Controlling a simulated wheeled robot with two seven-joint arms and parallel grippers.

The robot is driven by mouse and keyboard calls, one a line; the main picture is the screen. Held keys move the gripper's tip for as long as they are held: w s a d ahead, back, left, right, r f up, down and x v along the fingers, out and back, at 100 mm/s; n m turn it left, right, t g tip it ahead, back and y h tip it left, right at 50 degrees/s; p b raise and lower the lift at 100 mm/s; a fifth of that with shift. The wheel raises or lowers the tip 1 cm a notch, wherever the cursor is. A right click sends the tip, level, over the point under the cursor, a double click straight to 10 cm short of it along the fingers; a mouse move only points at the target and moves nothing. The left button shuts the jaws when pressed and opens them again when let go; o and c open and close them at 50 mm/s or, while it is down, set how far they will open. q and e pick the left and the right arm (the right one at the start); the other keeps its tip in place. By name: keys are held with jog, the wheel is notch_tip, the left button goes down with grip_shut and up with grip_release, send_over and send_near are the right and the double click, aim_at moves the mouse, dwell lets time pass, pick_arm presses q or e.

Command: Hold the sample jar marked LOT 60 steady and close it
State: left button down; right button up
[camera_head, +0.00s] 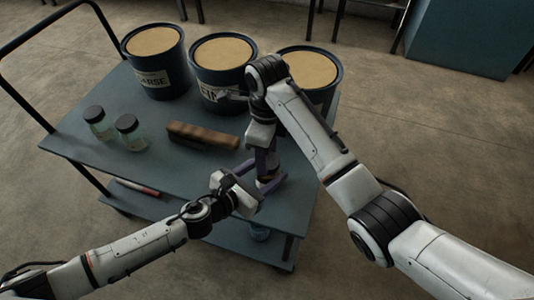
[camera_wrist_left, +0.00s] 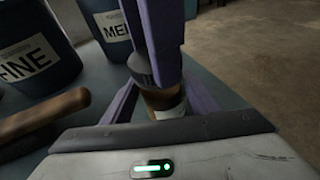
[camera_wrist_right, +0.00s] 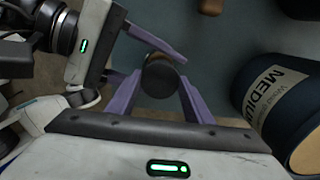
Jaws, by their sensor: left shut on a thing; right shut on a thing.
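The held sample jar (camera_wrist_left: 162,98) has brown contents and a pale label whose lettering I cannot read. It stands between my grippers near the cart's front right corner and is mostly hidden in the head view. My left gripper (camera_head: 268,187) is shut around the jar's body from the side. A dark lid (camera_wrist_right: 160,78) sits on top of the jar; it also shows in the left wrist view (camera_wrist_left: 142,68). My right gripper (camera_head: 266,160) is shut on the lid from above, its purple fingers on either side. I cannot tell how tightly the lid is seated.
Two greenish jars with dark lids, one (camera_head: 99,124) left of the other (camera_head: 131,134), stand on the cart top (camera_head: 75,141). A brown wooden-backed item (camera_head: 202,135) lies beside them. Three dark blue tubs, left (camera_head: 153,80), middle (camera_head: 215,79) and right (camera_head: 325,95), line the back.

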jog(key=m, duration=0.2)
jog(key=shift+m, duration=0.3)
jog(key=o, duration=1)
jog(key=shift+r, duration=2.4)
jog(key=shift+a, duration=0.1)
jog(key=shift+c, duration=0.2)
